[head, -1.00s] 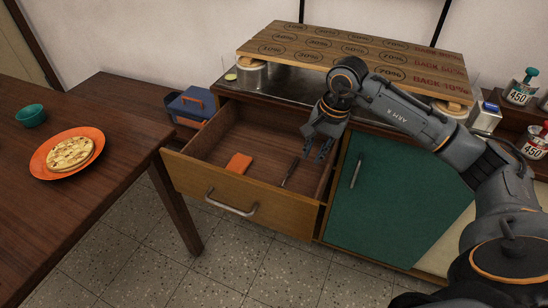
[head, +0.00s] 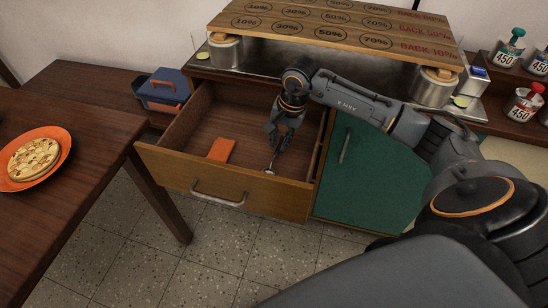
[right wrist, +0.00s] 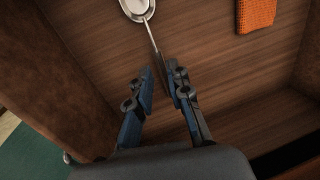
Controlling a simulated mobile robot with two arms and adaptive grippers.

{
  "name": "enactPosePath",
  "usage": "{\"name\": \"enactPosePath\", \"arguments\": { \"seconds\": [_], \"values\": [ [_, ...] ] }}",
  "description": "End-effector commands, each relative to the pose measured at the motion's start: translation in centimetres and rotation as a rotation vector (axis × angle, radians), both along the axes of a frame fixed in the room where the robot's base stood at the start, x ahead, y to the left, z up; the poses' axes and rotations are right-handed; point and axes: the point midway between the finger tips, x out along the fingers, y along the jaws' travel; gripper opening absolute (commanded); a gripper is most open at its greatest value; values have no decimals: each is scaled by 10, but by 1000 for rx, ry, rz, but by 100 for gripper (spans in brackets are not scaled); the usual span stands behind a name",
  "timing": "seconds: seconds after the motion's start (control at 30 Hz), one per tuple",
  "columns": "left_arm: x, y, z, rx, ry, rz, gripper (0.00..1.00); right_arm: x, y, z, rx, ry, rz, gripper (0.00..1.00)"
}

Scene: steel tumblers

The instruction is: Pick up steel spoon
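The steel spoon (head: 269,166) lies in the open wooden drawer (head: 206,172), partly hidden by my right gripper in the head view. In the right wrist view its shiny bowl (right wrist: 137,7) is at the top edge and its thin handle (right wrist: 154,42) runs down toward the fingertips. My right gripper (head: 277,146) is low inside the drawer, above the handle end. Its two dark fingers (right wrist: 162,77) are apart, with a narrow gap between them. Whether they touch the handle cannot be told. My left gripper is not in view.
An orange cloth-like piece (head: 221,149) lies left of the spoon. The drawer front (head: 226,187) and side walls surround the gripper. A green cabinet door (head: 371,168) is to the right. Steel tumblers (head: 225,51) support a printed board (head: 336,27) above the counter.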

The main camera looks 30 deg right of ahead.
Motion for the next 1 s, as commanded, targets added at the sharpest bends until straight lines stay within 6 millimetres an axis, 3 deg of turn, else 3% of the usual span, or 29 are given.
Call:
{"name": "enactPosePath", "arguments": {
  "seconds": [0.1, 0.3, 0.53, 0.63, 1.0],
  "values": [
    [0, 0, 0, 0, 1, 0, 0, -1, 5, -21, 2, 7, 1, 19],
    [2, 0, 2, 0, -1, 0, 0, 3, 7, -40, 0, 3, 0, 19],
    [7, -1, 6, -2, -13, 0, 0, 3, 6, -41, 0, 1, 0, 19],
    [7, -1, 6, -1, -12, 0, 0, 3, 6, -41, 0, 1, 0, 0],
    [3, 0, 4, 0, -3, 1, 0, 3, 6, -40, -1, 1, 0, 0]
  ]
}}
